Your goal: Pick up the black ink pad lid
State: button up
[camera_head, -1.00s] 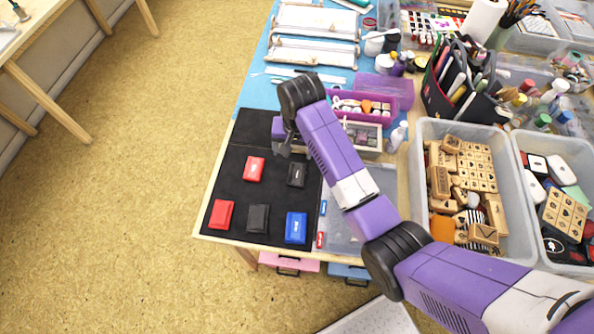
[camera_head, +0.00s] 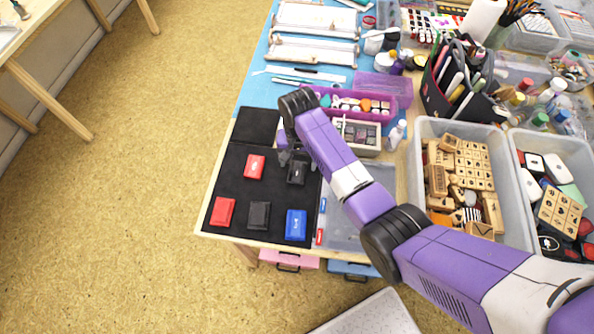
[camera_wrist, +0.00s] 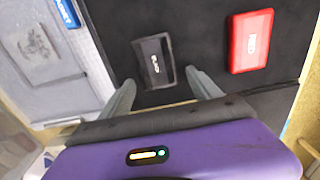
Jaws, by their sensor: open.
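The black ink pad lid (camera_head: 296,177) is a small dark block with white lettering, lying on the black mat (camera_head: 232,187). It also shows in the wrist view (camera_wrist: 153,62), slightly tilted in the picture. My gripper (camera_wrist: 163,88) is open and empty, with one finger on either side of the lid's lower end in the wrist view. In the head view my gripper (camera_head: 294,158) is at the lid's far edge and partly hides it. I cannot tell whether the fingers touch the lid or how high they are.
A red block (camera_head: 254,166) lies left of the lid. A second red block (camera_head: 222,211), a plain black block (camera_head: 259,216) and a blue block (camera_head: 297,225) lie nearer. A clear tray (camera_head: 345,232) is on the right; a stamp box (camera_head: 362,135) stands behind.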

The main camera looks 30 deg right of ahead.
jog(key=shift+c, duration=0.4)
jog(key=c, duration=1.3)
jog(key=shift+r, duration=0.1)
